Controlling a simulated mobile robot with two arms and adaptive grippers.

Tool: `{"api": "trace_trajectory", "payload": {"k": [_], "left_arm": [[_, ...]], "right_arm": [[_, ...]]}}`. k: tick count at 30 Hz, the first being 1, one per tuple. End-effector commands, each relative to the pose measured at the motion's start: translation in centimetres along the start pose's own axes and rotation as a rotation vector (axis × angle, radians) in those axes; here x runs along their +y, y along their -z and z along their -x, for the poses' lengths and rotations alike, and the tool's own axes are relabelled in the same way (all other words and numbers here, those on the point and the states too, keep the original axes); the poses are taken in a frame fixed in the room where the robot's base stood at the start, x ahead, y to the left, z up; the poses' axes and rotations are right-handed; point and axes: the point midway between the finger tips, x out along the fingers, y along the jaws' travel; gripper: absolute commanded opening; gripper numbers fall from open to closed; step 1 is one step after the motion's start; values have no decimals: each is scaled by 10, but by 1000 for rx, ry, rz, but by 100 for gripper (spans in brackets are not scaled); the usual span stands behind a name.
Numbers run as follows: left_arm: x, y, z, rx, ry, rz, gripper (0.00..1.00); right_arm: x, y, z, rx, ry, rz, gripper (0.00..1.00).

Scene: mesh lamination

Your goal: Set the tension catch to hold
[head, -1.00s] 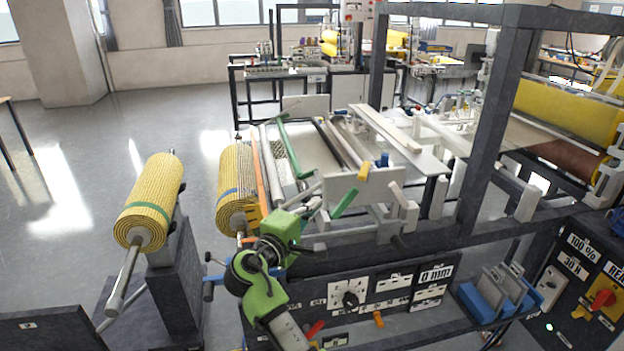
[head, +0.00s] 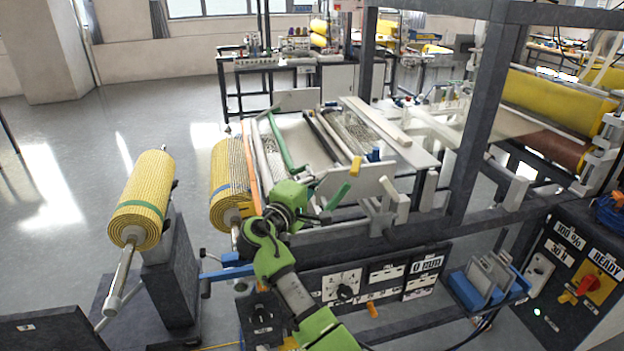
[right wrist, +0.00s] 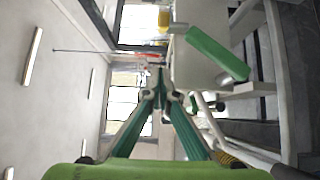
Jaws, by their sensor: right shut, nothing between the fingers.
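A green lever handle (head: 338,196) stands out from the near end of the white machine frame. A yellow-tipped lever (head: 355,166) sits just above it. I cannot tell for sure which part is the tension catch; no label on these levers is readable. My right gripper (head: 318,208) is left of the green handle, apart from it, with nothing held. In the right wrist view its fingers (right wrist: 160,82) meet at the tips; the green handle (right wrist: 216,53) is to their upper right and the yellow tip (right wrist: 164,20) above. My left gripper is out of view.
At right, a panel reads "100 %", "30 N" and "READY" beside a red-yellow switch (head: 590,283). A dark post (head: 480,130) rises right of the levers.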

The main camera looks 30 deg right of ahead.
Motion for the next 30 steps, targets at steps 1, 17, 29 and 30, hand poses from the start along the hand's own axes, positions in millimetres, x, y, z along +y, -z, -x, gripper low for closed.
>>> {"api": "trace_trajectory", "payload": {"k": [1,17,29,30], "left_arm": [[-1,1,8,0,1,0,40],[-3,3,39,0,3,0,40],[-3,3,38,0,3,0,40],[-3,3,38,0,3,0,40]], "right_arm": [[5,-1,-12,-3,0,2,0],[0,-38,-41,1,2,0,0],[-1,-38,-41,5,1,0,0],[-1,-38,-42,10,0,0,0]]}}
